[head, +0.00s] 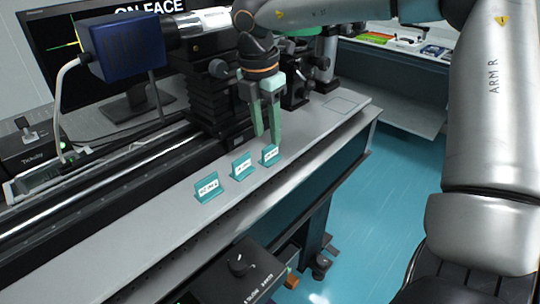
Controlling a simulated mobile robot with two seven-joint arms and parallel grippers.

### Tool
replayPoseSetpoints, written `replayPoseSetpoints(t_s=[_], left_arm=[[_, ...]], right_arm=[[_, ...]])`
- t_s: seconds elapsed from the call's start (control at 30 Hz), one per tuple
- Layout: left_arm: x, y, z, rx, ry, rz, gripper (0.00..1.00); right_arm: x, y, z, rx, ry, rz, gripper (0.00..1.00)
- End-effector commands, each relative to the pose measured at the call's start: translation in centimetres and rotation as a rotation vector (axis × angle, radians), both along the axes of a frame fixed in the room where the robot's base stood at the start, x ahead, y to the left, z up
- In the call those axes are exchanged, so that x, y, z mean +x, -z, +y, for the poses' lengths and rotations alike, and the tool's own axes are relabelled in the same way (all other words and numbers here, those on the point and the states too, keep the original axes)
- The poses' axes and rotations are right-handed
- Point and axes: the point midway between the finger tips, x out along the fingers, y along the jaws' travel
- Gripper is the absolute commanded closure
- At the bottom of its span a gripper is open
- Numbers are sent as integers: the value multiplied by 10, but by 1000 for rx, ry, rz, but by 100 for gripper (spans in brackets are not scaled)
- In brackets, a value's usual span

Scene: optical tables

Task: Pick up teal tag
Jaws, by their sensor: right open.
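Three teal tags with white labels stand in a row along the front of the grey optical table (150,222). The left tag (208,187) is nearest to me, the middle tag (242,166) is beside it, and the right tag (270,155) is farthest along. The label text is too small to read surely. My right gripper (267,138) points down with its green fingers just above and behind the right tag. It is open and holds nothing; I cannot tell whether a fingertip touches the tag. My left gripper is not in view.
A blue camera box (120,47) with a white cable and black optical mounts (205,95) stand behind the tags. A monitor (65,30) is at the back left. A black control box (240,268) sits below the table's front edge. Blue floor (375,210) is clear at right.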

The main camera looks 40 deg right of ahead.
Motion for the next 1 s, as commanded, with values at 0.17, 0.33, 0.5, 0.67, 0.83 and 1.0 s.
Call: replayPoseSetpoints(t_s=[0.17,0.33,0.5,0.67,0.83,1.0], left_arm=[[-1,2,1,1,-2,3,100],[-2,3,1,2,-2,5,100],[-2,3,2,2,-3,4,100],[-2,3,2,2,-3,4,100],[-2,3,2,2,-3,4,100],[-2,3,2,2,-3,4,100]], right_arm=[[-7,29,-3,5,-1,4,57],[-5,45,-5,3,-1,2,57],[-5,46,-6,1,0,1,57],[-5,46,-6,2,0,1,66],[-5,46,-6,1,0,1,85],[-5,46,-6,1,0,1,100]])
